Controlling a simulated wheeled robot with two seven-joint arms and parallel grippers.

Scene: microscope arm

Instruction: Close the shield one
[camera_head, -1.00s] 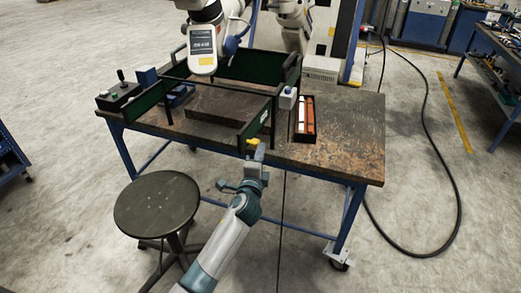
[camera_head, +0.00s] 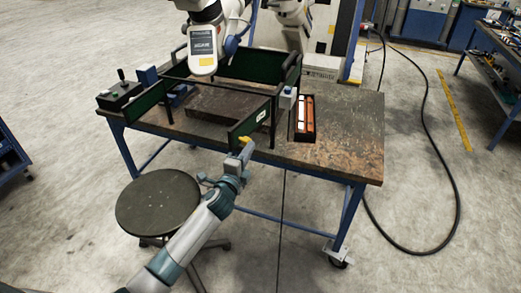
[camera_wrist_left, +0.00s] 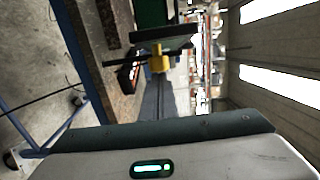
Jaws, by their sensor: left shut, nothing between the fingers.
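The shield is a set of dark green panels in black frames around a work area on the table. Its front right panel (camera_head: 248,126), with a small white-green label, stands angled out toward the table's front edge from a black post. My left gripper (camera_head: 245,142) is shut and empty, its yellow fingertips at the panel's lower part. In the left wrist view, the yellow fingertips (camera_wrist_left: 157,60) are close against the dark panel (camera_wrist_left: 168,38); I cannot tell whether they touch. My right gripper is not in view.
Another shield panel (camera_head: 148,102) is at the left, next to a black control box (camera_head: 120,96). A dark block (camera_head: 222,103) lies inside the shield. A tray (camera_head: 304,133) with red and white items stands at right. A round stool (camera_head: 157,203) stands in front.

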